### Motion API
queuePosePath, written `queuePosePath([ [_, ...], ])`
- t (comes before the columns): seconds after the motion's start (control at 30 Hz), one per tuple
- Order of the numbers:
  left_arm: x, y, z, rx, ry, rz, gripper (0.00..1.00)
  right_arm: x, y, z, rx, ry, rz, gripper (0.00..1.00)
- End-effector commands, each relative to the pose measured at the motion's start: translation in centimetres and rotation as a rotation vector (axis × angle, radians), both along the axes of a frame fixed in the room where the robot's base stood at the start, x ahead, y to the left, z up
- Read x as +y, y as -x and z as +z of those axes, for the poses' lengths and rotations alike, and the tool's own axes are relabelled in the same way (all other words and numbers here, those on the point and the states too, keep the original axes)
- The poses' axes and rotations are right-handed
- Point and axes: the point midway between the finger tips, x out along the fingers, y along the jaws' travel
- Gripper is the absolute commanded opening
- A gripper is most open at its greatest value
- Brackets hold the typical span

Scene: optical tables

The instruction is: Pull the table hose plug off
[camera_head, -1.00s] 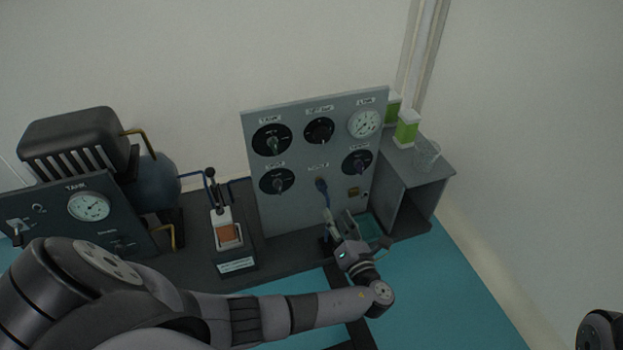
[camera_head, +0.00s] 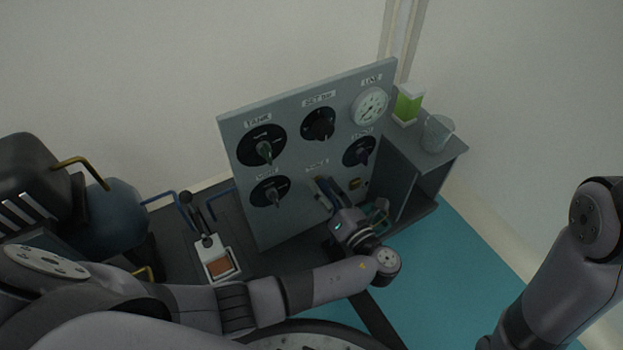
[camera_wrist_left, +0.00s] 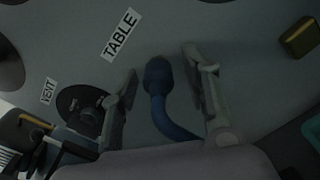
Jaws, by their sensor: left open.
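The table hose plug (camera_wrist_left: 158,75) is a dark blue plug with a blue hose (camera_wrist_left: 172,122) bending from it. It sits at the panel below the TABLE label (camera_wrist_left: 120,35). My left gripper (camera_wrist_left: 166,78) is open, with one finger on each side of the plug and a gap visible on both sides. In the head view my left gripper (camera_head: 328,193) is at the lower middle of the grey panel (camera_head: 300,215) and mostly hides the plug. My right arm shows at the right edge of the head view, but its gripper is out of frame.
The panel carries several dial knobs, such as the TANK knob (camera_head: 262,148), and a LINE gauge (camera_head: 370,106). A brass fitting (camera_wrist_left: 300,37) is right of the plug. A glass beaker (camera_head: 437,134) and a green-and-white carton (camera_head: 408,103) stand on a shelf unit at right.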

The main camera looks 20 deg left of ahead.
Motion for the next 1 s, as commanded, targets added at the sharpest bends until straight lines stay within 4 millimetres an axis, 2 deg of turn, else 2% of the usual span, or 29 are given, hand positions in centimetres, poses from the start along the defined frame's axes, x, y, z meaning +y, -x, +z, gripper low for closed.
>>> queuePosePath([
  [0.37, -0.28, 0.10, 0.05, 0.000, 0.000, 0.000, 0.43, 0.01, 0.23, 0.10, -0.007, 0.000, 0.000, 0.27],
  [1.0, -0.24, 0.09, 0.02, 0.000, 0.000, 0.000, 0.00, 0.02, 0.22, 0.09, -0.007, 0.000, 0.001, 0.27],
])
